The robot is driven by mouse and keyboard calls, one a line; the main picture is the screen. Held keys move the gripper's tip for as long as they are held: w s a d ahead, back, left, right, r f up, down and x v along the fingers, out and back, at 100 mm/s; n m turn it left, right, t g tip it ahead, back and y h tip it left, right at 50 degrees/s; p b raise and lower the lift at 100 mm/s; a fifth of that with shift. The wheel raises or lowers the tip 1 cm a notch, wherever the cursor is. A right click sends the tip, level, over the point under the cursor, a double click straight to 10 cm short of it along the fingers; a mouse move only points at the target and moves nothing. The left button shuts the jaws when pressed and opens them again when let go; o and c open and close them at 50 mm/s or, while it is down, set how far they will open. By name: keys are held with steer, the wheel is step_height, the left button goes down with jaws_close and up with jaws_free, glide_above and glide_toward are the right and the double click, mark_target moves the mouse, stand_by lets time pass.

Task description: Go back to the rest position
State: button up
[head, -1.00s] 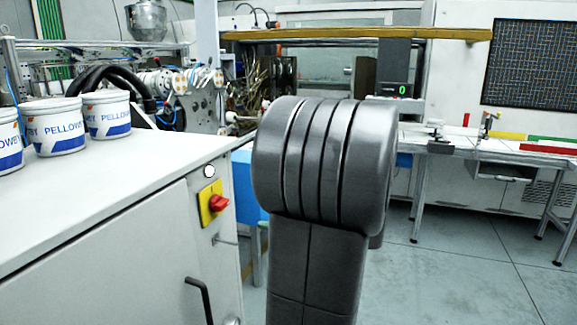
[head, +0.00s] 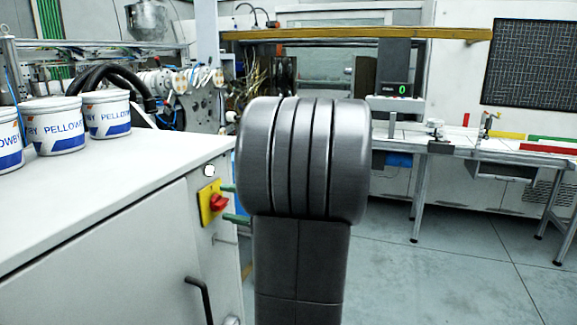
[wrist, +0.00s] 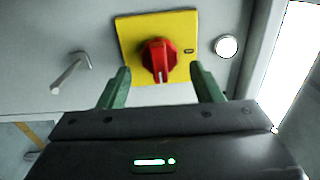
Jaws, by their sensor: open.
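My gripper (wrist: 161,82) is open, with its two green fingers apart and nothing between them in the wrist view. Just beyond the fingertips is a red rotary switch (wrist: 158,60) on a yellow plate (wrist: 186,32); I see no contact with it. In the head view the green fingertips (head: 232,203) show at the left of my dark arm, beside the red switch (head: 218,202) on the cabinet's side. The rest of the gripper is hidden behind my arm there.
The pale cabinet (head: 120,185) fills the left, with several white tubs (head: 107,114) on top. A white round button (wrist: 227,46) and a metal handle (wrist: 70,72) flank the switch. A conveyor table (head: 480,150) stands at the back right. The floor (head: 450,270) at right is clear.

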steer(key=shift+x, duration=0.85)
steer(key=shift+d+f+n+b, duration=0.15)
steer(key=shift+n+b, duration=0.4)
steer(key=shift+n, duration=0.05)
steer(key=shift+s+n+b, duration=0.1)
steer(key=shift+n+b, duration=0.2)
steer(key=shift+n, duration=0.3)
steer(key=n, duration=0.2)
steer(key=n+b, duration=0.1)
steer(key=n, duration=0.1)
steer(key=r+n+b, duration=0.1)
steer(key=n, duration=0.1)
steer(key=shift+s, duration=0.15)
steer(key=n, duration=0.5)
steer(key=shift+s+r, duration=0.15)
steer(key=shift+s+n+p, duration=0.15)
steer(key=shift+n+p, duration=0.55)
steer(key=shift+n, duration=1.3)
